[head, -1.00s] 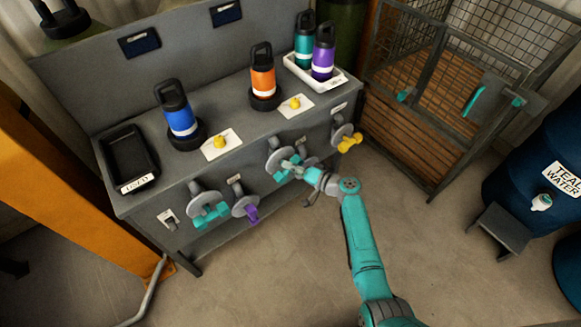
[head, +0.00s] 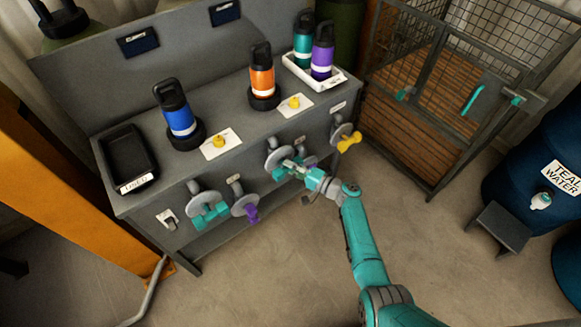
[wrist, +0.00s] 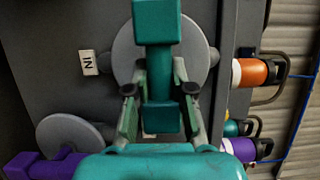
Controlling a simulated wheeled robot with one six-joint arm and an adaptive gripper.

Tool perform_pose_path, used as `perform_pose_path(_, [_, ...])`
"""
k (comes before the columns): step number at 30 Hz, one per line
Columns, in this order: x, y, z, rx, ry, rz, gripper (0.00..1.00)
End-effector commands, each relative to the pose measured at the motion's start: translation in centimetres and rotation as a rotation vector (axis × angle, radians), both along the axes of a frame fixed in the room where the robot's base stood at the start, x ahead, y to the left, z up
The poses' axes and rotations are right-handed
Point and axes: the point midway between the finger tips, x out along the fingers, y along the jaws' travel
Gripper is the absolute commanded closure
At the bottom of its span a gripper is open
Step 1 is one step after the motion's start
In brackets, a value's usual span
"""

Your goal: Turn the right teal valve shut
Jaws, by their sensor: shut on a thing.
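The right teal valve has a round grey disc (head: 275,158) on the bench front, with a teal handle (head: 279,174). In the wrist view the teal handle (wrist: 157,22) stands upright in the picture, across the grey disc. My gripper (wrist: 158,98) has one finger on each side of the handle and is shut on it. In the head view my gripper (head: 297,170) reaches the valve from the right and hides part of it. The left teal valve (head: 209,214) is on the bench front further left, apart from my gripper.
A purple valve (head: 247,209) sits between the teal valves, and a yellow valve (head: 349,141) is at the right. Blue (head: 179,119) and orange (head: 263,81) bottles stand on the bench top. A wire cage (head: 430,110) stands to the right. The floor (head: 300,270) in front is clear.

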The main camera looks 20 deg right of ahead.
Motion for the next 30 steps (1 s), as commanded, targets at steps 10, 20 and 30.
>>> perform_pose_path(10, [0.0,0.0,-0.1,0.002,0.003,0.000,0.65])
perform_pose_path(20, [0.0,0.0,0.0,0.001,0.001,0.000,0.52])
perform_pose_path(30, [-2.9,-2.6,-0.1,0.000,0.001,-0.005,0.52])
